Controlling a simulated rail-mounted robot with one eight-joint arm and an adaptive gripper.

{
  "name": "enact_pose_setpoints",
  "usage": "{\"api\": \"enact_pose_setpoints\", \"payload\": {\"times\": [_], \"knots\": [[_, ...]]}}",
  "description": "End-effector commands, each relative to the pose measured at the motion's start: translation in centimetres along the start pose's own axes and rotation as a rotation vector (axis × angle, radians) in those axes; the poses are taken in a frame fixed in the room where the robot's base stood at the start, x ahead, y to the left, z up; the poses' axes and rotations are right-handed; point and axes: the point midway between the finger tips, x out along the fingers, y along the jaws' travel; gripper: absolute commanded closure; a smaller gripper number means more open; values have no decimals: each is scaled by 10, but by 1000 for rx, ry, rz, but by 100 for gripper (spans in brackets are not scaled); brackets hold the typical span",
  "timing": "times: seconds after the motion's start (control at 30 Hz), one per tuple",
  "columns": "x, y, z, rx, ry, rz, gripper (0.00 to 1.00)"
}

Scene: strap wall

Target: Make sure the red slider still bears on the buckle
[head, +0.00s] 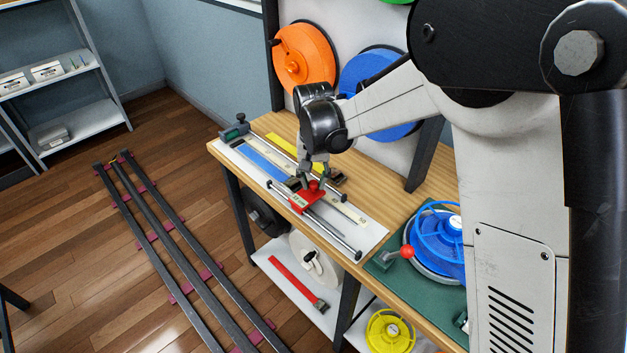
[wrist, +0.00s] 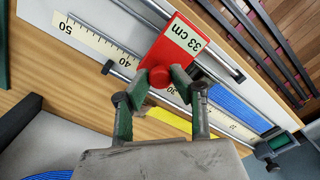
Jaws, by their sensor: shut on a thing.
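The red slider (head: 300,203) sits on the rails of the measuring board on the bench. In the wrist view its label on the red slider (wrist: 178,42) reads 33 cm. My gripper (head: 314,183) is over it, its fingers shut on the slider's round red knob (wrist: 161,76). A blue strap (head: 264,160) lies along the board and runs toward the slider; it also shows in the wrist view (wrist: 238,106).
A clamp (head: 235,129) stands at the board's far left end. A yellow strap (head: 285,145) lies behind the board, with a dark buckle (head: 338,178) near my gripper. A ruler scale (wrist: 92,37) runs along the board. A blue reel (head: 437,240) stands on a green mat at right.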

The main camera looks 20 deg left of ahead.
Motion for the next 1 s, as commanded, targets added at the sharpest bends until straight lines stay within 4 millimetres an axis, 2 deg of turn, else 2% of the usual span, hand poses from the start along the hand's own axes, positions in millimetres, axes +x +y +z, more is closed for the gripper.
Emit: {"api": "enact_pose_setpoints", "payload": {"times": [0.17, 0.4, 0.67, 0.7, 0.8, 1.0], "knots": [[0, -1, -1, 0, 0, 0, 100], [2, -20, -21, -1, 0, 0, 100], [-1, -22, -22, 0, 3, -1, 100], [-1, -22, -22, 0, 3, -2, 75], [-1, -22, -22, 0, 3, -1, 61], [0, -21, -22, 0, 1, -1, 59]]}}
